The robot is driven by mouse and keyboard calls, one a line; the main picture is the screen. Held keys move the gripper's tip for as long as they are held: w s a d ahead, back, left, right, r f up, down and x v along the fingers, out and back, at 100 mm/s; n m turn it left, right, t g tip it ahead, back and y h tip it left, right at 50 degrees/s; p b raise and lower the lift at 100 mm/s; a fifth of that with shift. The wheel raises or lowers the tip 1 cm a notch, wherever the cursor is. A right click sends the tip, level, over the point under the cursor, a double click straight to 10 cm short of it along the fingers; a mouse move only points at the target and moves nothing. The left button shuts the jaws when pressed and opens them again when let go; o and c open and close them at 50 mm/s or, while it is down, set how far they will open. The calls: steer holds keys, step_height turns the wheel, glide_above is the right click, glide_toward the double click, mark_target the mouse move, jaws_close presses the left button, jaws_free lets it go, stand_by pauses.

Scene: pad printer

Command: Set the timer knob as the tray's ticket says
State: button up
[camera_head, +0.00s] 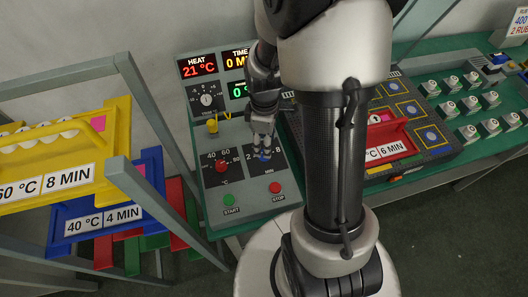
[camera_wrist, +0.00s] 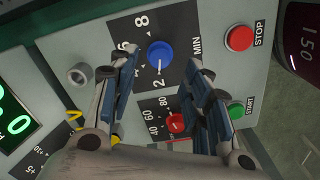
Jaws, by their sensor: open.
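The blue timer knob (camera_wrist: 159,55) sits on a dark dial plate marked 2, 6, 8 and MIN in the wrist view; a white mark shows on its side toward the 2. In the head view the knob (camera_head: 264,155) is partly covered by my gripper (camera_head: 262,143). My gripper (camera_wrist: 159,62) is open, with its fingers apart on either side of the knob; contact is not visible. A red tray (camera_head: 391,128) lies on the dark printer bed at the right. Its ticket (camera_head: 387,150) reads 6 MIN; my arm hides part of the temperature.
The red heat knob (camera_head: 221,166), green START button (camera_head: 229,200) and red STOP button (camera_head: 275,188) are close by. The time display (camera_head: 236,60) shows 0, partly hidden. A rack at left holds a yellow tray (camera_head: 115,130), 8 MIN, and a blue tray (camera_head: 152,160), 4 MIN.

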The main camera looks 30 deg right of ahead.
step_height(320, 180, down, 5)
steer(key=shift+r+b, duration=0.1)
steer(key=shift+b, duration=0.55)
jaws_close()
